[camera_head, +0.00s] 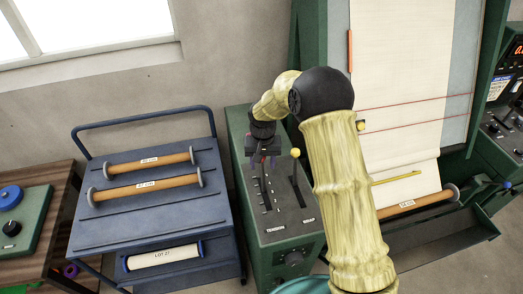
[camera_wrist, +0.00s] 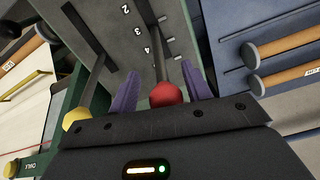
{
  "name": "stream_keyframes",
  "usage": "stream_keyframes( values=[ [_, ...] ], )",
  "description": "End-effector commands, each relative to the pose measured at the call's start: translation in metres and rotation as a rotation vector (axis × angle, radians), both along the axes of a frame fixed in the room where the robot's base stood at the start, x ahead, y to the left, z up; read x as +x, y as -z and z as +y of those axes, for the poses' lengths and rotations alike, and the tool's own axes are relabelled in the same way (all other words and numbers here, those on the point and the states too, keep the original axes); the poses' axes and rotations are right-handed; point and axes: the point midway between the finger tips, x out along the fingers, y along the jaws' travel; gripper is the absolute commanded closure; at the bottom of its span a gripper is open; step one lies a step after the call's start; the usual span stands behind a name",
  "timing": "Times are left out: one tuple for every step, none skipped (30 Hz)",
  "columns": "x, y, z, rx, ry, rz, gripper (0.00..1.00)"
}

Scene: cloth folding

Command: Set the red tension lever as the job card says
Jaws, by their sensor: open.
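The red tension lever shows in the wrist view as a red ball knob (camera_wrist: 165,93) on a thin grey shaft. My gripper (camera_wrist: 160,78) is open, its two purple fingers on either side of the knob; I cannot tell whether either touches it. The shaft runs to a slot in the grey scale plate (camera_wrist: 112,15), marked 2, 3 and 4. Which mark the lever stands at is unclear. In the head view my gripper (camera_head: 262,150) is over the green console (camera_head: 292,238) and mostly hides the red lever. I cannot make out the job card's setting.
A second lever with a yellow knob (camera_head: 295,153) stands just right of my gripper; that knob (camera_wrist: 76,119) is also in the wrist view. A blue cart (camera_head: 180,228) with rolls stands left. The machine with pale cloth (camera_head: 410,60) is at right, partly behind my arm.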

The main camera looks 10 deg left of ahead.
Motion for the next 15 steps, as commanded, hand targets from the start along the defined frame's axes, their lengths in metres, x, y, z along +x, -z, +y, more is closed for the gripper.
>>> stream_keyframes(
  values=[
    [0.000, -0.003, 0.002, 0.001, -0.002, -0.002, 0.51],
    [0.000, -0.006, 0.002, 0.001, -0.002, -0.003, 0.51],
    [0.000, -0.010, 0.001, 0.002, -0.002, -0.004, 0.51],
    [0.001, -0.014, 0.001, 0.002, -0.001, -0.004, 0.51],
    [0.001, -0.018, 0.000, 0.002, 0.000, -0.005, 0.51],
    [0.001, -0.024, 0.000, 0.002, 0.002, -0.006, 0.51],
    [0.001, -0.030, -0.001, 0.002, 0.002, -0.006, 0.51],
    [0.002, -0.035, -0.001, 0.002, 0.004, -0.007, 0.51],
    [0.002, -0.043, -0.002, 0.002, 0.005, -0.006, 0.51],
    [0.002, -0.049, -0.002, 0.003, 0.005, -0.007, 0.51],
    [0.001, -0.055, -0.002, 0.003, 0.005, -0.006, 0.51],
    [0.002, -0.063, -0.002, 0.003, 0.005, -0.006, 0.51],
    [0.002, -0.070, -0.002, 0.003, 0.005, -0.007, 0.51],
    [0.002, -0.075, -0.002, 0.003, 0.005, -0.006, 0.51],
    [0.002, -0.084, -0.002, 0.003, 0.004, -0.006, 0.51]
  ],
)
